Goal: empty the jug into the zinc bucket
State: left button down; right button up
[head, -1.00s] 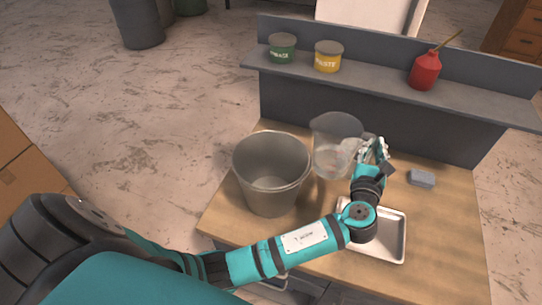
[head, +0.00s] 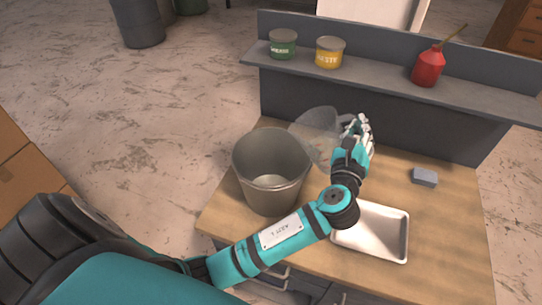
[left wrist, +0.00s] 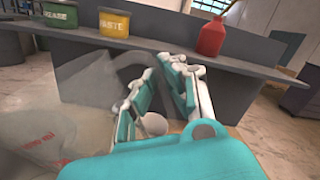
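The zinc bucket (head: 262,192) stands upright on the wooden bench, left of the jug. The clear jug (head: 315,132) is tilted left, its mouth side by the bucket's upper right rim. My left gripper (head: 357,132) is at the jug's right side, shut on its handle. In the left wrist view the gripper fingers (left wrist: 163,90) sit either side of the handle, and the see-through jug (left wrist: 75,110) with red print fills the left. How much liquid is in the jug, and whether any is flowing, I cannot tell. My right gripper is not in view.
A metal tray (head: 385,238) lies at the bench's front, near my left forearm. A grey block (head: 424,177) lies at right. The shelf behind (head: 380,78) carries a green tin (head: 283,45), a yellow tin (head: 329,54) and a red oil can (head: 428,68).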

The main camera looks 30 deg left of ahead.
aim_at(340, 120)
pick_arm(q)
jog(key=shift+s+a+r+n+b, duration=0.1)
jog(key=shift+s+a+n+b, duration=0.2)
jog(key=shift+a+n+b, duration=0.4)
jog(key=b, duration=0.1)
jog(key=a+n+b, duration=0.1)
jog(key=a+n, duration=0.1)
jog(key=shift+s+r+b, duration=0.35)
jog(key=shift+b, duration=0.05)
jog(key=shift+s+a+r+n+y+b, duration=0.15)
jog(key=shift+a+r+n+y+b, duration=0.4)
jog(key=shift+n, duration=0.25)
jog(key=shift+s+a+n+b, duration=0.15)
jog(key=shift+a+n+b, duration=0.15)
jog(key=shift+n+b, duration=0.25)
jog(key=shift+s+a+n+b, duration=0.15)
jog(key=shift+a+n+b, duration=0.3)
jog(key=shift+b, duration=0.25)
jog(key=shift+s+a+r+n+b, duration=0.1)
jog(key=shift+a+n+b, duration=0.2)
jog(key=shift+n+b, duration=0.15)
jog(key=shift+a, duration=0.15)
jog(key=shift+s+a+n+y+b, duration=0.3)
jog(key=shift+a+n+b, duration=0.3)
jog(key=shift+b, duration=0.3)
